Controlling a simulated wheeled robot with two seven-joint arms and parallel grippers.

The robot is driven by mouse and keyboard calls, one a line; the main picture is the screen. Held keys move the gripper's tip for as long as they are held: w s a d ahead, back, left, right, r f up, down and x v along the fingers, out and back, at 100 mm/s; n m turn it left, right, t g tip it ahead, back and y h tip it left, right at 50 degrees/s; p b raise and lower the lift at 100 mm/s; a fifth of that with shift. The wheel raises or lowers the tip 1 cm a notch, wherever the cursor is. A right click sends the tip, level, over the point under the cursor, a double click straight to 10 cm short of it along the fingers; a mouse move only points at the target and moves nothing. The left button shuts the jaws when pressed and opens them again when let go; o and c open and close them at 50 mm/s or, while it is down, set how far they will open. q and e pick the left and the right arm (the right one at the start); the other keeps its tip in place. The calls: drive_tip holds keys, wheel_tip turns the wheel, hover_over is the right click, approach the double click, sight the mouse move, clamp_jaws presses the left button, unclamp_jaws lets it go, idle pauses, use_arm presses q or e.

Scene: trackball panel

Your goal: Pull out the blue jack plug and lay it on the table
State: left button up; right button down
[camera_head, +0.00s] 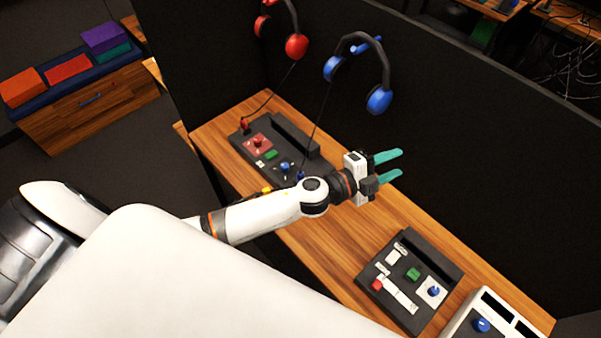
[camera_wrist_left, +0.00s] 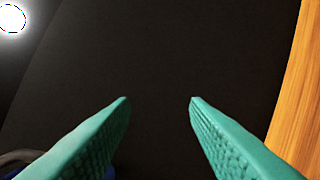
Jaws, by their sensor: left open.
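The blue jack plug (camera_head: 300,175) sits at the front right of the dark panel (camera_head: 313,151), at the lower end of the black cable from the blue headphones (camera_head: 379,100). It is small and partly hidden by my left arm. My left gripper (camera_head: 401,163) is open with teal fingers and empty, above the table to the right of the plug and apart from it. In the left wrist view the open fingers (camera_wrist_left: 158,100) face the dark partition, with nothing between them. My right gripper is not in view.
The wooden table (camera_head: 330,262) runs along a dark partition (camera_head: 470,130). Red headphones (camera_head: 296,45) hang there, with a cable to a red plug (camera_head: 244,126). A trackball panel (camera_head: 405,310) and a white-edged box (camera_head: 462,330) stand at the right. Bare wood lies between the panels.

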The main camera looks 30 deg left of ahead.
use_arm(q)
drive_tip(key=s+d+m+g+h, duration=0.2)
drive_tip(key=d+m+g+h, duration=0.3)
drive_tip(key=m, duration=0.4)
drive_tip(key=m+g+y+p, duration=0.2)
drive_tip(key=m+g+y, duration=0.8)
drive_tip(key=y, duration=0.5)
hover_over(301, 171)
wheel_tip(301, 171, down, 8)
drive_tip(key=shift+a, duration=0.15)
drive_tip(key=shift+f, duration=0.1)
wheel_tip(301, 171, down, 9)
drive_tip(key=b, duration=0.7)
drive_tip(key=shift+b, duration=0.3)
